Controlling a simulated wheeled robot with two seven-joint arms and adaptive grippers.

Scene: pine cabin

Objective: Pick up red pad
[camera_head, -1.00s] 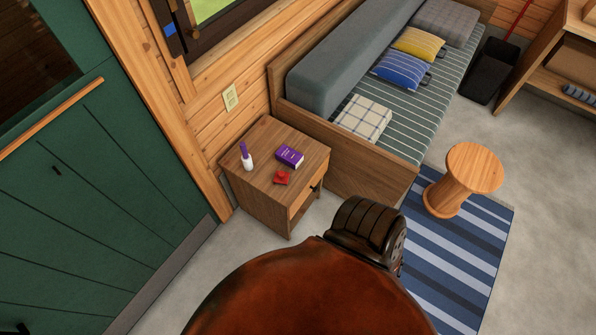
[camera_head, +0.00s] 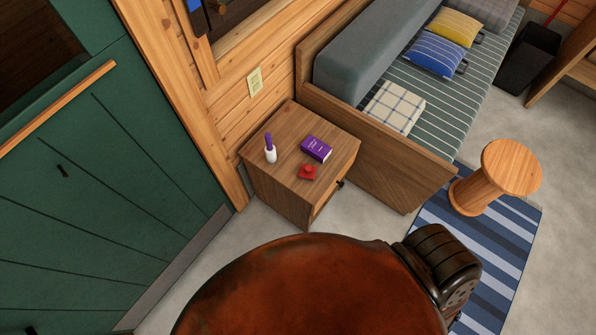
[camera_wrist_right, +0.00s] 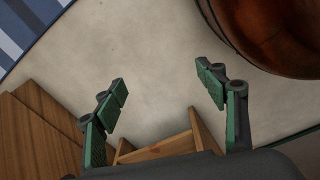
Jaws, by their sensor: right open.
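The red pad (camera_head: 308,172) is a small red piece lying on top of the wooden nightstand (camera_head: 283,185), near its front edge in the head view. A purple book (camera_head: 316,149) lies just behind it, and a white bottle with a purple top (camera_head: 270,150) stands to its left. My right gripper (camera_wrist_right: 162,88) shows in the right wrist view, its green-padded fingers wide apart with nothing between them. Bare floor lies beyond the fingers, and wooden furniture shows below and left. The red pad does not show in the wrist view. My left gripper is not in view.
A bench (camera_head: 385,175) with striped cushioning and pillows stands right of the nightstand. A round wooden stool (camera_head: 511,167) stands on a blue striped rug (camera_head: 497,245). A green door (camera_head: 110,190) is at left. Grey floor lies between door and nightstand.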

